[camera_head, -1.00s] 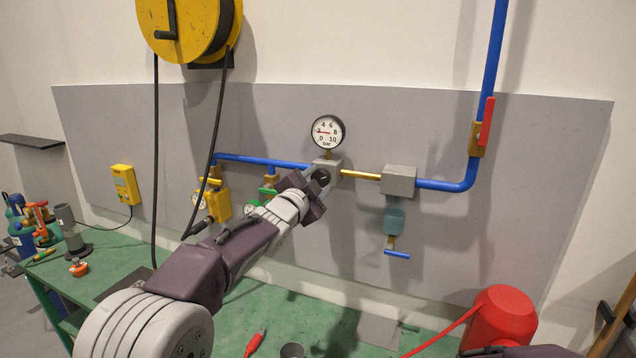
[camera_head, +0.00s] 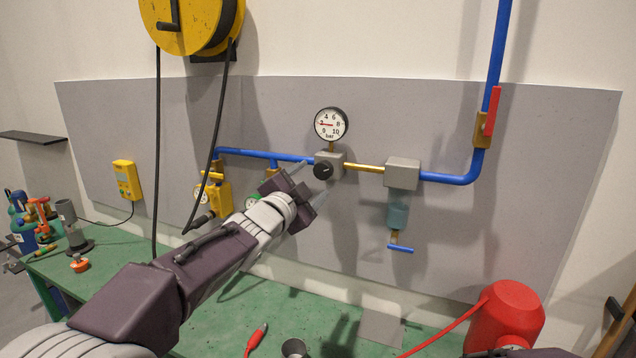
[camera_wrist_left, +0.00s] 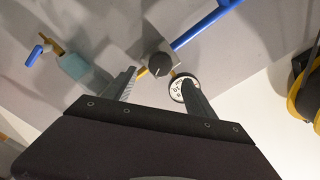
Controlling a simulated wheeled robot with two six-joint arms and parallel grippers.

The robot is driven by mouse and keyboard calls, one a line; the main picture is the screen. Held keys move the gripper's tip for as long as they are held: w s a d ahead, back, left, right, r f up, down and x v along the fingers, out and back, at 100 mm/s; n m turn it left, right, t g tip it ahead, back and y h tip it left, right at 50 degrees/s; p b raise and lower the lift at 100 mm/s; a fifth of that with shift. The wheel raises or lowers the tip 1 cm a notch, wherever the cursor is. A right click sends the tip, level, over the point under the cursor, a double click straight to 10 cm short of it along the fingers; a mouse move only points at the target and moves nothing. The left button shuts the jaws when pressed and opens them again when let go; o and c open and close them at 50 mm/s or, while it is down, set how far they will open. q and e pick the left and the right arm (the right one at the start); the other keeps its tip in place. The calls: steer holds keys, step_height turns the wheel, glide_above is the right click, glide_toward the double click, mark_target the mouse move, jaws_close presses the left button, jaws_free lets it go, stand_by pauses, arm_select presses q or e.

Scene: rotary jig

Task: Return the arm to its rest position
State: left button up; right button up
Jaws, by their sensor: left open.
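My left gripper (camera_head: 311,188) is open and empty in front of the grey panel. Its two fingers point toward the black knob (camera_head: 322,170) on a grey regulator block (camera_head: 336,160), with a gap between them and the knob. In the left wrist view the open fingers (camera_wrist_left: 158,90) stand apart, and the black knob (camera_wrist_left: 160,65) shows beyond and between them. The round pressure gauge (camera_head: 330,124) sits above the block; its red needle points left. In the wrist view a finger partly covers the gauge (camera_wrist_left: 180,88). My right gripper is not clearly visible.
A blue pipe (camera_head: 450,178) with a red lever valve (camera_head: 493,110) runs right. A filter bowl (camera_head: 398,215) hangs below. A yellow hose reel (camera_head: 190,20) drops a black hose past my arm. The green bench (camera_head: 240,310) holds a red container (camera_head: 510,310).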

arm_select(q)
steer(key=shift+v, duration=1.2)
steer(key=shift+w, duration=0.1)
steer(key=s+a+f+n+g+y, duration=0.2)
steer(key=s+a+f+n, duration=0.15)
steer(key=f, duration=0.55)
steer(key=s+a+f+n+g+y, duration=0.2)
steer(key=a+f+g, duration=0.15)
steer(key=f, duration=0.55)
steer(key=s+a+f+n+g+y, duration=0.25)
steer(key=a+f, duration=0.25)
steer(key=f, duration=0.4)
steer(key=s+f+n+g, duration=0.3)
steer(key=s+f, duration=0.3)
steer(key=s, duration=0.4)
steer(key=s+f+n+g, duration=0.3)
steer(key=s+f, duration=0.4)
steer(key=s, duration=0.4)
steer(key=shift+s+a+n+g, duration=0.2)
steer(key=shift+n+g, duration=0.1)
steer(key=shift+g, duration=0.6)
